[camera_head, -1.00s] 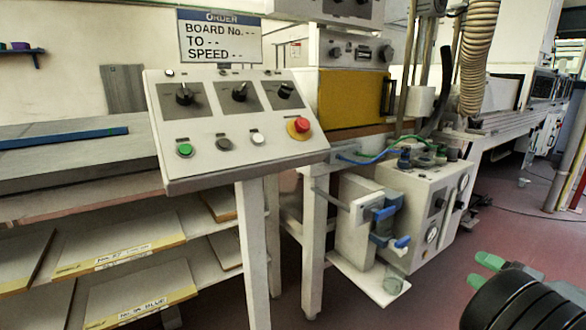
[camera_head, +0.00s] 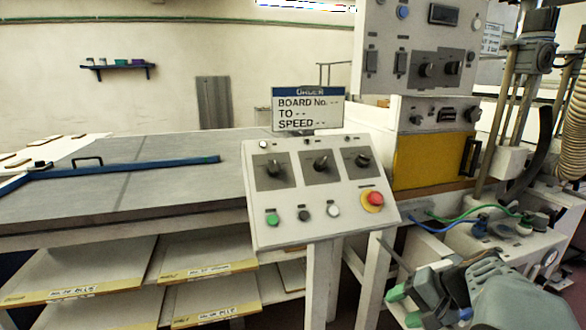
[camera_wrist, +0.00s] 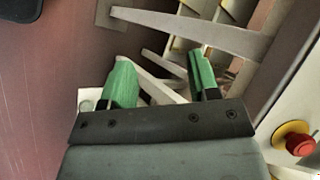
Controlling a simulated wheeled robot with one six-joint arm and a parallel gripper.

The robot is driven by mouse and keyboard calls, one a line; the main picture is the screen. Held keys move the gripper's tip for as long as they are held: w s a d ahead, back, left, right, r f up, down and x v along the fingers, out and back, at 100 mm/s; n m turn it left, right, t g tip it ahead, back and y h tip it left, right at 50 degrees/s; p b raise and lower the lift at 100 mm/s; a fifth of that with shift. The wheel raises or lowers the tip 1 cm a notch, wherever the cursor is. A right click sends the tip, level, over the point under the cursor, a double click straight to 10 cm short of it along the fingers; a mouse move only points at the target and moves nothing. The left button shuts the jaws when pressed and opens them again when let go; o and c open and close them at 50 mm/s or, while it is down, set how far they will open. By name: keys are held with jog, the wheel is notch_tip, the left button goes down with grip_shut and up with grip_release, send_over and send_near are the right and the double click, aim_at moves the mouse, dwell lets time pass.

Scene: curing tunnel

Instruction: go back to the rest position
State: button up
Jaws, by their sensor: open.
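My gripper (camera_head: 404,306) is at the lower right of the head view, in front of the legs below the control panel. Its green fingertips are apart with nothing between them. In the wrist view my gripper (camera_wrist: 160,60) also shows two green fingers apart and empty, over red floor and pale frame legs. The slanted control panel (camera_head: 320,228) has three black knobs, a green button, other small buttons and a red stop button (camera_head: 374,198). The stop button also shows in the wrist view (camera_wrist: 300,144), right of my gripper.
A grey table (camera_head: 150,195) with a blue bar (camera_head: 130,168) stands left. Shelves below hold several labelled boards (camera_head: 85,284). An order sign (camera_head: 307,108) stands behind the panel. A yellow-fronted unit (camera_head: 432,160) and hoses are at right.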

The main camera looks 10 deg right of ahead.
jog(key=s+a+r+n+h+p, duration=0.1)
jog(key=a+r+n+h+p, duration=0.2)
jog(key=a+r+p, duration=0.4)
jog(key=s+a+r+n+g+h+p, duration=0.1)
jog(key=s+a+r+n+h+p, duration=0.1)
jog(key=a+r+n+p, duration=0.4)
jog(key=shift+s+a+r+h+p, duration=0.3)
jog(key=shift+a+r+h+p, duration=0.55)
jog(key=shift+r+p, duration=0.65)
jog(key=shift+r, duration=0.15)
jog(key=shift+c, duration=0.2)
